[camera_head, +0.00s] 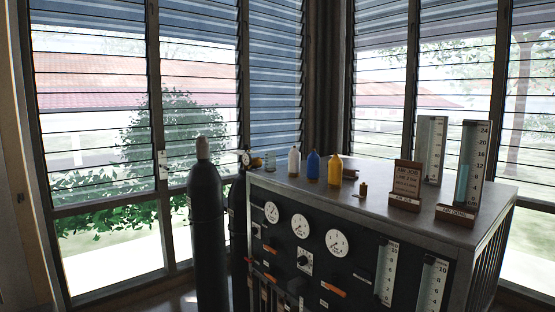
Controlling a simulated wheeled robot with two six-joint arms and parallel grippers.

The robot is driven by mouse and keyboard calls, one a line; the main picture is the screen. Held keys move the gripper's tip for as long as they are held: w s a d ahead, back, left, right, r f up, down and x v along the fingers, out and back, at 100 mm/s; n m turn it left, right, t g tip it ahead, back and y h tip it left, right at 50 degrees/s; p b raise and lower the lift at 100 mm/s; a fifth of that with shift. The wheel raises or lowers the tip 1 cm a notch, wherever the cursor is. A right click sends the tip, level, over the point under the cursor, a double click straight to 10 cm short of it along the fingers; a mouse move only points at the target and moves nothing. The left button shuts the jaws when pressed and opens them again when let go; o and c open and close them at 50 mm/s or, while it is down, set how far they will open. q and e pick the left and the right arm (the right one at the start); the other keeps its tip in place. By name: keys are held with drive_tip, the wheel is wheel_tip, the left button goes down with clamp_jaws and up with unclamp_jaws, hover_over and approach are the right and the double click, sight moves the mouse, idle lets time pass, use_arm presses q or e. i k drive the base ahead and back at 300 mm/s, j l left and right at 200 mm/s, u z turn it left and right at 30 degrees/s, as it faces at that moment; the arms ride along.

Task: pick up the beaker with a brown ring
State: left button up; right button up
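A small clear glass vessel (270,163) stands at the back left of the cabinet top, left of the white bottle. It looks like a beaker, but it is too small here to tell whether it has a brown ring. A small yellowish object (257,163) sits just left of it, close to the cabinet's left edge. Neither of my grippers is in view.
The metal cabinet (440,223) has dials and levers on its front. White (294,161), blue (313,164) and yellow (334,169) bottles stand on top, with a brown sign (406,185) and tall gauges (472,165) at right. Dark cylinders (207,235) stand left.

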sight(269, 157)
drive_tip(key=i+j+z, duration=0.2)
drive_tip(key=j, duration=0.15)
drive_tip(key=i+j+z, duration=0.15)
drive_tip(key=j, duration=0.25)
drive_tip(key=i+j+z, duration=0.2)
drive_tip(key=j, duration=0.2)
drive_tip(key=j+z, duration=0.2)
drive_tip(key=j, duration=0.25)
